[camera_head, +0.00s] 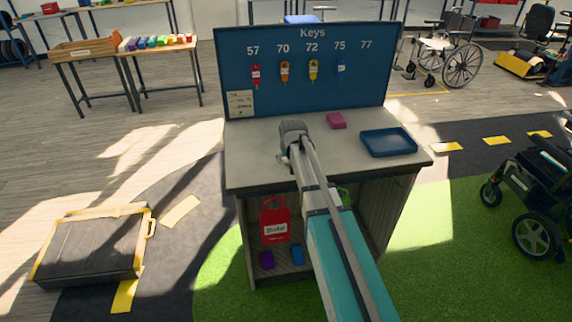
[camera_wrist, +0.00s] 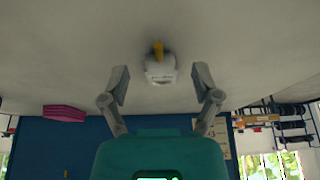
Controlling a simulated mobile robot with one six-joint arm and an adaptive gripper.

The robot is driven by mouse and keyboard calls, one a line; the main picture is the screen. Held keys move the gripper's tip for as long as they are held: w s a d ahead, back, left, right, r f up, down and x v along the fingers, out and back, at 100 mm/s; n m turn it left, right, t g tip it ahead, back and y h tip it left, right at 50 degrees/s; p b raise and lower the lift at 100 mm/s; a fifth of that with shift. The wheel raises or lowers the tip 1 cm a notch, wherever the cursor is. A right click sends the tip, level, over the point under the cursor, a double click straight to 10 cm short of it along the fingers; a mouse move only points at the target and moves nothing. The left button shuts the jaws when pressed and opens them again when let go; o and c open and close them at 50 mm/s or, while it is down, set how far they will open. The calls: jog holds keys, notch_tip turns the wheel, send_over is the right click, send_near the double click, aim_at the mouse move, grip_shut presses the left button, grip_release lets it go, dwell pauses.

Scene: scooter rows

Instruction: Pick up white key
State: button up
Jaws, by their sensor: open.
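In the wrist view, a white key (camera_wrist: 160,68) with a yellow-gold upper part lies on the grey counter top (camera_wrist: 230,50). My gripper (camera_wrist: 160,88) is open, with one finger on each side of the key in the picture and clear space between the key and both fingers. Neither finger visibly touches the key. In the head view, my gripper (camera_head: 287,157) is low over the left-middle of the counter (camera_head: 250,155). It largely hides the key there, and I cannot make the key out surely.
Behind the counter stands a blue "Keys" board (camera_head: 235,60) with red, orange, yellow and blue keys hanging under numbers; nothing hangs under 77. A pink block (camera_head: 336,121) and a blue tray (camera_head: 388,142) lie to the right on the counter. Its left part is clear.

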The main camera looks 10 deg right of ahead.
jog(key=shift+w+f, duration=0.1)
jog(key=shift+f, duration=0.2)
jog(key=shift+c, duration=0.3)
jog(key=c, duration=0.9)
